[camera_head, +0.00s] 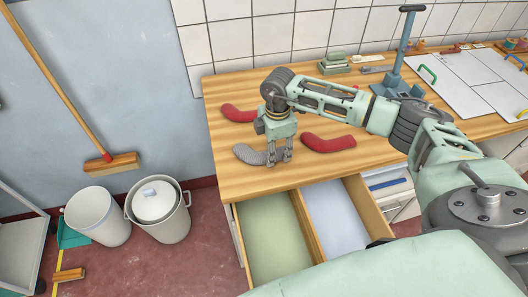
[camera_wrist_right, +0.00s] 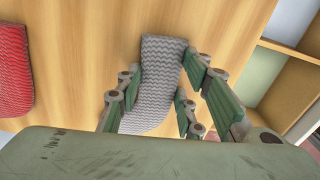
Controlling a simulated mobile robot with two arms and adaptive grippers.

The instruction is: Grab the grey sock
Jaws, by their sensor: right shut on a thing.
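The grey sock (camera_head: 247,154) lies on the wooden counter (camera_head: 230,180), near its front edge. My right gripper (camera_head: 278,158) comes down from above and is shut on one end of the sock, while the other end sticks out to the left. In the right wrist view the grey zigzag-patterned sock (camera_wrist_right: 158,85) lies between the fingers of my right gripper (camera_wrist_right: 160,108). Its lower end is hidden behind the gripper body. My left gripper is not in view.
Red socks lie on the counter behind (camera_head: 238,114) and to the right (camera_head: 328,143) of the gripper. An open drawer with a green compartment (camera_head: 275,245) and a blue one (camera_head: 338,215) sits below the front edge.

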